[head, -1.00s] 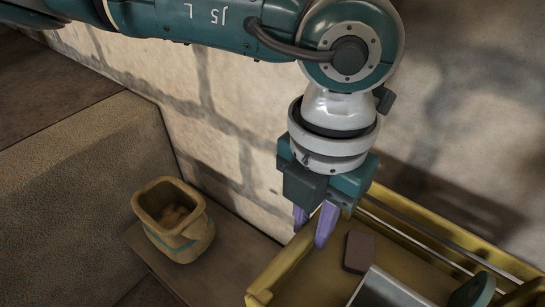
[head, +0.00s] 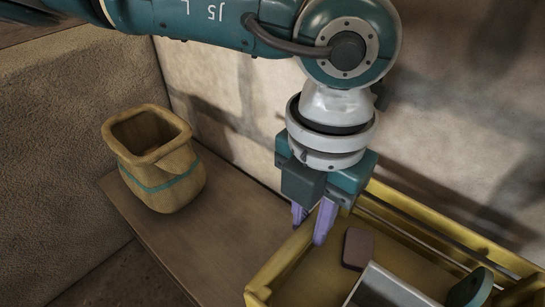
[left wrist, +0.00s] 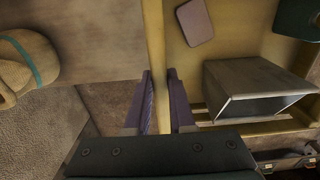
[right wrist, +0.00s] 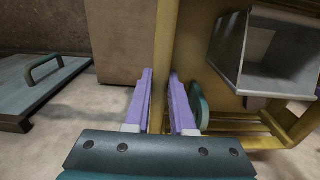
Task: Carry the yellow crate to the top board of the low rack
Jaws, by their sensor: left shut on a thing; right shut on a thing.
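The yellow crate (head: 283,262) is at the lower right of the head view, partly cut off. My right gripper (right wrist: 160,105), outside the head view, is shut on another wall of the crate (right wrist: 165,40). The brown wooden board (head: 150,225) lies below and left of the crate. I cannot tell whether the crate touches it.
A tan pot-like bag (head: 160,180) with a teal band stands on the board left of the crate. A stone wall (head: 440,110) rises behind. A grey panel with a teal handle (right wrist: 45,75) shows in the right wrist view.

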